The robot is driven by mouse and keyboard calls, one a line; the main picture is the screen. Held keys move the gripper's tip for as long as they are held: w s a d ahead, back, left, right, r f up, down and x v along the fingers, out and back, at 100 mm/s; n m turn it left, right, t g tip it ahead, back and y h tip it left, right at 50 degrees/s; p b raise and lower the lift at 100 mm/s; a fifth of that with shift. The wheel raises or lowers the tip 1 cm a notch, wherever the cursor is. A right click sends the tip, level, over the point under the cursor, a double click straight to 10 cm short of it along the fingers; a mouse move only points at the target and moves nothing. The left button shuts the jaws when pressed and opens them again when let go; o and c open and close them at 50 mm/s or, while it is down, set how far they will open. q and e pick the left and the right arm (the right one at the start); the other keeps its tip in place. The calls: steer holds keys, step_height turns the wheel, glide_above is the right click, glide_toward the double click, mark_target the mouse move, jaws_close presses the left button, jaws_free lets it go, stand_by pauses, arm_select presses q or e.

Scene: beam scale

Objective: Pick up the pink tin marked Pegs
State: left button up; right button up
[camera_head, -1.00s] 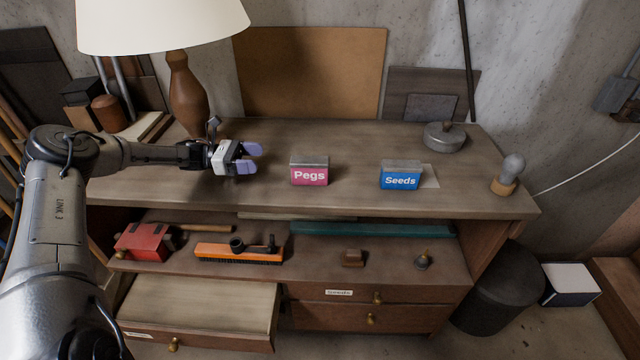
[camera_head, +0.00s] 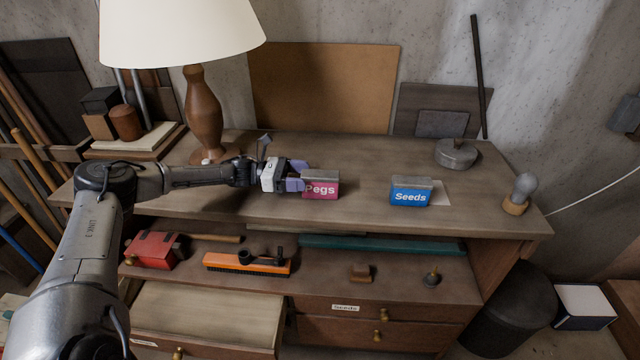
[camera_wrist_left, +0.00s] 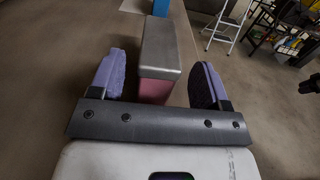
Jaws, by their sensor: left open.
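The pink tin marked Pegs (camera_head: 322,188) stands upright on the bench top, with a grey lid. My left gripper (camera_head: 299,176) is at the tin's left end, its lilac fingers open and covering part of that end. In the left wrist view the tin (camera_wrist_left: 158,60) lies between the two open fingers (camera_wrist_left: 157,82), with gaps on both sides, wider on the right. No grip on it shows. My right gripper is not in view.
A blue tin marked Seeds (camera_head: 410,192) stands to the right on the bench top (camera_head: 360,215). A lamp (camera_head: 203,115) stands behind my left arm. A round grey weight (camera_head: 456,153) and a bulb-shaped item (camera_head: 519,194) are further right. Bench space between the tins is clear.

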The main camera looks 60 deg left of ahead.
mark_target(315, 174)
arm_select(q)
steer(key=shift+p+x, duration=0.6)
steer(key=shift+x, duration=1.6)
steer(key=shift+r, duration=0.1)
steer(key=c, duration=1.1)
